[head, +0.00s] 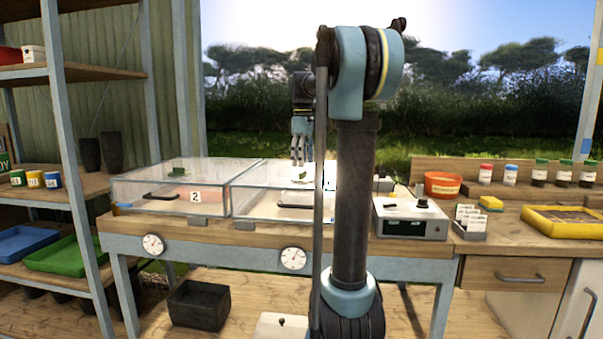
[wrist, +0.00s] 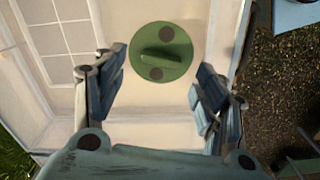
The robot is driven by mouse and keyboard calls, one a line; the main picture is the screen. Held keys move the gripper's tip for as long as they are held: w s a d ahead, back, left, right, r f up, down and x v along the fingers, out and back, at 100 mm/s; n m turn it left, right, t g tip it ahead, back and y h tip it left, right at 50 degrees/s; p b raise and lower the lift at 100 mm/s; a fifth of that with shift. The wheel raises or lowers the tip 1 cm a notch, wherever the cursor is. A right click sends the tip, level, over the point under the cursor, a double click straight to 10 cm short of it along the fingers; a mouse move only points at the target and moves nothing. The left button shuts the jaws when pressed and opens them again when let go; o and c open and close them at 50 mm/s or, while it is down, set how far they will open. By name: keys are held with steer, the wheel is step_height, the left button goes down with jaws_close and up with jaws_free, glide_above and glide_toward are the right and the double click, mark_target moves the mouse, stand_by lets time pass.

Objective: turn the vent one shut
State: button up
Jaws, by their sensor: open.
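The vent is a round green disc (wrist: 161,38) with a raised grip bar (wrist: 163,60) running roughly left to right in the wrist view. Two dark round spots show on the disc, one on either side of the bar. It sits on the clear lid of the right-hand box (head: 262,202), where only a little green (head: 303,175) shows in the head view. My gripper (head: 302,158) points down over this lid. In the wrist view my gripper (wrist: 155,70) is open, its fingers on either side of the disc's near part, with nothing between them held. Whether they touch it cannot be told.
The left-hand clear box (head: 150,195), marked 2, has its own green vent (head: 178,171). A white device (head: 411,219) stands right of the boxes on the bench. Two round dials hang on the bench front. A shelf rack stands at the left.

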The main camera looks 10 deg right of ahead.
mark_target(303, 172)
steer(key=shift+f, duration=2.15)
steer(key=c, duration=1.1)
